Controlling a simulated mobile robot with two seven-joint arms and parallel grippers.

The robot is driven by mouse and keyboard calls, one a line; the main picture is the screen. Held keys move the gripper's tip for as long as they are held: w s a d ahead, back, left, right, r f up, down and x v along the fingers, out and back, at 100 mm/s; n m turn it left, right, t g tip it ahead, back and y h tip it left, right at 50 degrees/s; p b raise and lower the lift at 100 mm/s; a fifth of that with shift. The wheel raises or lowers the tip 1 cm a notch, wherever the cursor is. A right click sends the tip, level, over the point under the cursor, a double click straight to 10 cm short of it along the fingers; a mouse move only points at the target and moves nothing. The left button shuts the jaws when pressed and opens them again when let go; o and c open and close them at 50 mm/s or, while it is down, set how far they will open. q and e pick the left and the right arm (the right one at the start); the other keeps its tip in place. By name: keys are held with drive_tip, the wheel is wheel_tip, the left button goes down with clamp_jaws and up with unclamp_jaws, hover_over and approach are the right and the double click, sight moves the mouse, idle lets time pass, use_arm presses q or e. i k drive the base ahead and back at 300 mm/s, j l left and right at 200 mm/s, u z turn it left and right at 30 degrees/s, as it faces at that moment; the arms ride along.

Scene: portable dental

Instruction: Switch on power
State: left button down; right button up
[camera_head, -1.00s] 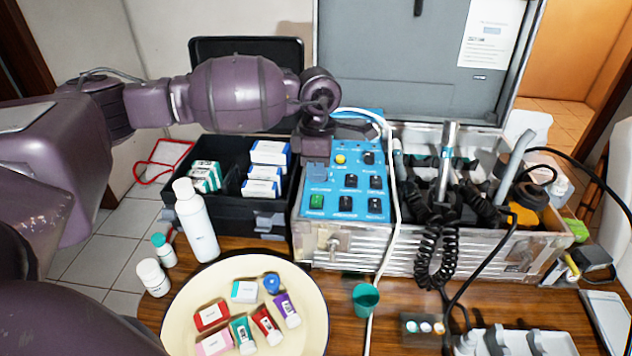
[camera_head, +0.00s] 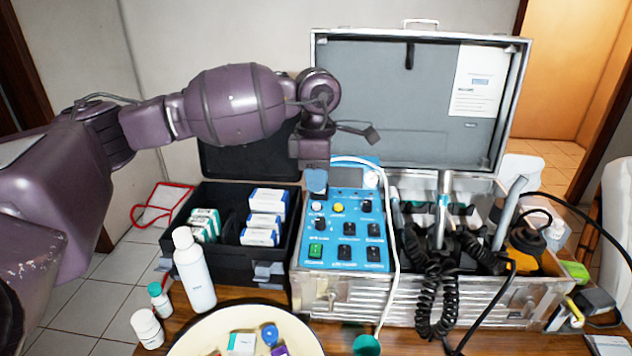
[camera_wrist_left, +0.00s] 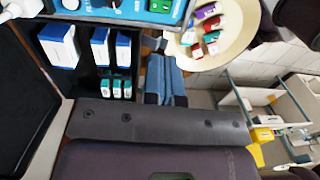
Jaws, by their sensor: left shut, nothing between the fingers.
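The blue control panel (camera_head: 345,268) lies in the left part of an open metal case. It carries several black switches and knobs, and a green switch (camera_head: 316,251) at its front left corner. The panel's edge and the green switch (camera_wrist_left: 160,5) also show at the top of the left wrist view. My left gripper (camera_head: 316,182) points down over the panel's back left edge, behind the green switch and apart from it. Its blue fingers (camera_wrist_left: 165,82) are together and empty in the left wrist view. My right gripper is not in view.
A black box (camera_head: 235,262) with small cartons stands left of the case. A white bottle (camera_head: 194,272) and a cream bowl (camera_head: 200,338) are in front. A white cable (camera_head: 391,270) runs down the panel's right side. Handpieces with coiled black cords (camera_head: 435,290) fill the case's right part.

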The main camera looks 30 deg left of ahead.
sight(315, 247)
drive_tip(key=i+l+u, duration=0.25)
drive_tip(key=l+u, duration=0.25)
drive_tip(key=l, duration=0.2)
drive_tip(key=i+l+u, duration=0.1)
drive_tip(key=l+u, duration=0.15)
drive_tip(key=l, duration=0.15)
